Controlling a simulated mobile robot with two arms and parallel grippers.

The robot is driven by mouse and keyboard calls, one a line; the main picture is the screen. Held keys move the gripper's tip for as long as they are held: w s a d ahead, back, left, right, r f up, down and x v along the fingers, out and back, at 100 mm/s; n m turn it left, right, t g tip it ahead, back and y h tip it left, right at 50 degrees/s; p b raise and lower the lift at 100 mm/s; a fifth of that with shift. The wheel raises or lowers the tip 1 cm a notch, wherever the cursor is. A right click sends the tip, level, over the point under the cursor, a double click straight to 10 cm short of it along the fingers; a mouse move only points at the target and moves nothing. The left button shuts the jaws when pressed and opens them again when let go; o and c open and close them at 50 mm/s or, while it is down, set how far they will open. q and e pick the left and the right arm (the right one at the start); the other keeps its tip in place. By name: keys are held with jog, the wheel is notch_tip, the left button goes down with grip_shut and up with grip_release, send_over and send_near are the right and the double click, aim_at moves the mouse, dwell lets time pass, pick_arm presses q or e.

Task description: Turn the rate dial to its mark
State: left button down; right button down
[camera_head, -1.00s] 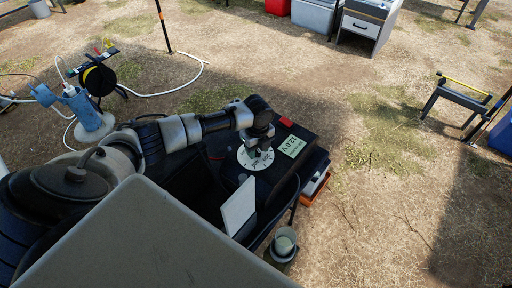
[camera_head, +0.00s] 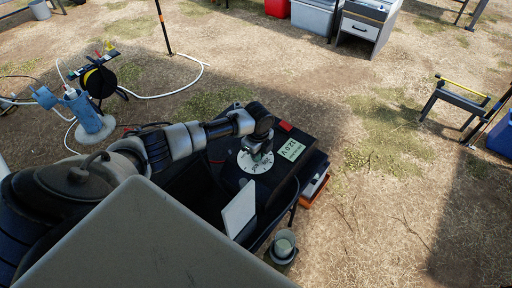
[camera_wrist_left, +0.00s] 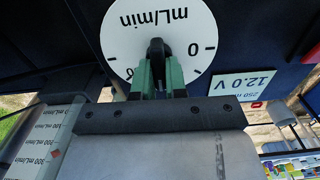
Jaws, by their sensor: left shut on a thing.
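The rate dial (camera_head: 248,166) is a white disc on the top of a black control box (camera_head: 285,178). In the left wrist view the dial face (camera_wrist_left: 120,45) shows "mL/min" and "0" upside down, with tick marks by its rim. A black knob (camera_wrist_left: 156,50) stands at its middle. My left gripper (camera_head: 259,155) reaches down over the dial. In the left wrist view its green fingers (camera_wrist_left: 158,72) are shut on the knob, one on each side, and hide part of the dial face. The knob's pointer end cannot be made out. My right gripper is not in view.
A pale display (camera_head: 291,149) reading 12.0 V sits right of the dial, near a red block (camera_head: 285,126). A white panel (camera_head: 239,208) stands at the box's near side. A cup (camera_head: 284,245) is below it.

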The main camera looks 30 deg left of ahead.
pick_arm(q)
jog(key=n+p, duration=0.1)
jog(key=n, duration=0.1)
jog(key=n+p, duration=0.1)
jog(key=n, duration=0.2)
jog(key=n+p, duration=0.1)
jog(key=n, duration=0.1)
jog(key=shift+w+a+r+p, duration=0.1)
jog(key=shift+w+r+p, duration=0.15)
jog(key=shift+p, duration=0.15)
jog(key=shift+n+p, duration=0.3)
jog(key=shift+n, duration=0.7)
jog(key=shift+w+a+f+n, duration=0.1)
jog(key=shift+w+f+n, duration=0.1)
jog(key=shift+n, duration=0.8)
jog(key=c, duration=1.1)
grip_release()
notch_tip(320, 180, up, 11)
jog(key=shift+f+b, duration=0.15)
jog(key=shift+b, duration=0.2)
